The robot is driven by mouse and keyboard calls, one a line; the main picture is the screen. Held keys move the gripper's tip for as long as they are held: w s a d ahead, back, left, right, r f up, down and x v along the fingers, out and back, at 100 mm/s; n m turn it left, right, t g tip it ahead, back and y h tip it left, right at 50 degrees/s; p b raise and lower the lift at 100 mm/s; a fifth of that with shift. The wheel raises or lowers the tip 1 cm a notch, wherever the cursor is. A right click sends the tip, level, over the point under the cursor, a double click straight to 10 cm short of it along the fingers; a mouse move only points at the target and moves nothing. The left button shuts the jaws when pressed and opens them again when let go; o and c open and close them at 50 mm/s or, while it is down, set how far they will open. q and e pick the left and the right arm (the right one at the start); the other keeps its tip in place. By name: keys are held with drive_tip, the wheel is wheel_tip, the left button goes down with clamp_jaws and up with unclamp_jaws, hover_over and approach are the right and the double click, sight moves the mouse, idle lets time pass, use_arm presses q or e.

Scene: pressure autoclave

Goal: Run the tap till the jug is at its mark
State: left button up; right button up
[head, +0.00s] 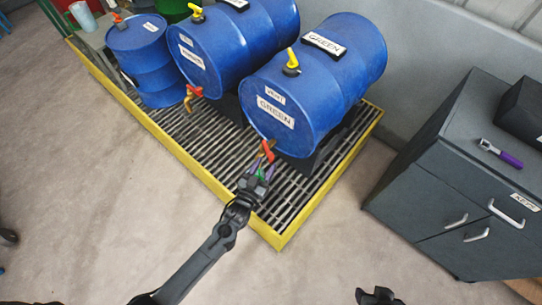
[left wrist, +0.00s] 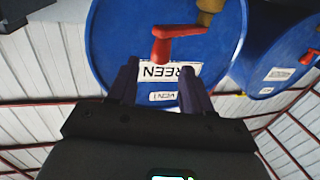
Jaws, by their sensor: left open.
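The GREEN drum (head: 315,85) lies on its side, with a brass tap and red handle (head: 267,150) low on its front. My left gripper (head: 261,170) is open just in front of this tap. In the left wrist view the picture is upside down; the red handle (left wrist: 172,44) shows beyond my two spread fingers (left wrist: 158,88), with nothing between them. A pale container (head: 83,16), possibly the jug, stands at the top left; its mark cannot be made out. No jug shows under the tap. My right gripper (head: 378,297) is partly visible at the bottom edge.
Another blue drum (head: 215,60) with its own red-handled tap (head: 192,92) lies to the left; a smaller drum (head: 142,55) stands upright beyond. They sit on a yellow-edged grating (head: 275,235). A grey cabinet (head: 450,180) with a purple-handled tool (head: 502,153) is at right.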

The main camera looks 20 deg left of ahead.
sight(269, 158)
use_arm(q)
drive_tip(key=shift+w+d+b, duration=0.15)
drive_tip(key=shift+w+b, duration=0.1)
drive_tip(key=shift+w, duration=1.1)
drive_tip(key=shift+w+d+b, duration=0.1)
drive_tip(key=shift+w+b, duration=0.15)
drive_tip(key=shift+w, duration=1.1)
clamp_jaws()
